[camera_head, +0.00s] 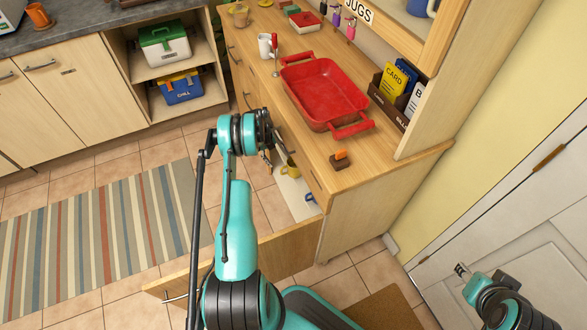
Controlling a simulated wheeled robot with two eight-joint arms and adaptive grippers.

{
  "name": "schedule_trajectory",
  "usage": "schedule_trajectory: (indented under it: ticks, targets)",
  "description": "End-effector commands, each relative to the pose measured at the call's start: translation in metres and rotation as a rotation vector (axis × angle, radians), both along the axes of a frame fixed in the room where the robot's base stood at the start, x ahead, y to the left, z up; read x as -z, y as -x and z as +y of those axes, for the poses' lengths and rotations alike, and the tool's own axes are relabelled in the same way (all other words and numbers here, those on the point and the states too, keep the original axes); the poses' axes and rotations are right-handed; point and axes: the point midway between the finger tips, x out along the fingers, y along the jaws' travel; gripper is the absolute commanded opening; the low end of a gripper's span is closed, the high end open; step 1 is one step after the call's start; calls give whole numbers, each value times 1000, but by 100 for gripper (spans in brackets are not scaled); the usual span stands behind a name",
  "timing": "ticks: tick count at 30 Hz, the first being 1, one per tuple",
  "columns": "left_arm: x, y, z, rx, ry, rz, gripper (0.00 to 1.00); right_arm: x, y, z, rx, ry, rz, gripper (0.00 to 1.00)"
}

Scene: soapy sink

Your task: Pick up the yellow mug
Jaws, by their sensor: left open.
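The yellow mug (291,168) is low in the open front of the wooden counter unit, above a pale surface (294,192). It is small in view and partly covered by my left gripper (283,158). This gripper is open, with its dark fingers close to the mug; whether they touch it or sit around it I cannot tell. A blue mug (310,197) shows just in front of the yellow one, partly cut off by the cabinet edge. My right gripper (461,269) is far off at the lower right, by the white door, too small to read.
An open wooden panel (262,256) stands out from the unit beside my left arm. On the counter are a red tray (325,92), a white mug (265,46) and a small brown block with an orange top (340,160). A striped rug (95,245) lies on clear floor at left.

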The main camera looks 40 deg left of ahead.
Motion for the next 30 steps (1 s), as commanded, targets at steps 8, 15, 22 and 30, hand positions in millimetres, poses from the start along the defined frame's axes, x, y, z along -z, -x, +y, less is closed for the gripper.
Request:
schedule_trajectory:
  ticks: [8,15,22,30]
  targets:
    - [32,-3,-9,-2,0,1,70,18,0,0,0,0,0,40]
    - [63,-7,-19,-3,0,0,70,35,0,0,0,0,0,40]
    - [62,-7,-19,-4,0,1,67,33,0,0,0,0,0,40]
    - [62,-7,-19,-4,0,1,0,33,0,0,0,0,0,40]
